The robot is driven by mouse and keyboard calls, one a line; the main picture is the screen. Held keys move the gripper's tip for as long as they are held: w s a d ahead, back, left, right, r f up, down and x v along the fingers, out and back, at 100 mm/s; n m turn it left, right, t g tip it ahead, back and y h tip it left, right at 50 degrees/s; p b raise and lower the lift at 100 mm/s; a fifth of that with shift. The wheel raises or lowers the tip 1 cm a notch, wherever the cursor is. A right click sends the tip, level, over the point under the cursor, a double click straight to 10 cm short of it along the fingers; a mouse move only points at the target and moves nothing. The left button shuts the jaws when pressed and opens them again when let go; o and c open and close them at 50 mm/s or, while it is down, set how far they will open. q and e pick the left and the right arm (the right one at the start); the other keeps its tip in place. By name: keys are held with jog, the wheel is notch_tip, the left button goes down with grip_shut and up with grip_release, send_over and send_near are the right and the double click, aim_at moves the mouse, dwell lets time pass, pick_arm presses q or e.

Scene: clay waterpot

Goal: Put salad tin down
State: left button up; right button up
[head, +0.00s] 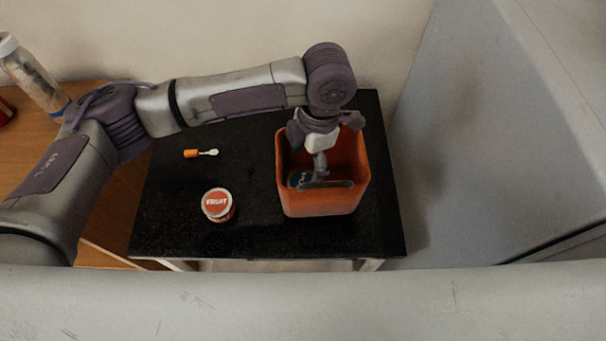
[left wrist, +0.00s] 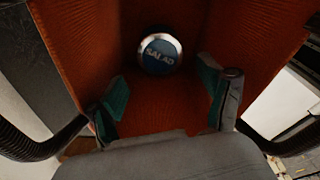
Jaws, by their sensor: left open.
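The salad tin, with a blue lid and a silver rim, sits on the bottom of the orange-red square pot (head: 321,206); in the left wrist view the tin (left wrist: 160,54) shows its "SALAD" lid facing up. In the head view the tin (head: 295,179) is partly hidden by the gripper. My left gripper (head: 327,183) reaches down into the pot from above. Its two fingers with green pads are spread apart, and the left wrist view shows the gripper (left wrist: 165,100) empty, with the tin beyond the fingertips. My right gripper is not seen.
The pot stands on the right part of a black table (head: 170,225). A fruit tin (head: 217,204) and a small orange-handled tool (head: 200,153) lie to its left. A bottle (head: 33,77) stands on a wooden surface at the far left. A grey wall is close on the right.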

aim_at(309, 178)
pick_arm(q)
jog(key=shift+w+d+r, duration=0.1)
jog(key=shift+d+r, duration=0.05)
jog(key=shift+r, duration=0.8)
jog(key=shift+d+r, duration=0.1)
jog(key=shift+r, duration=0.85)
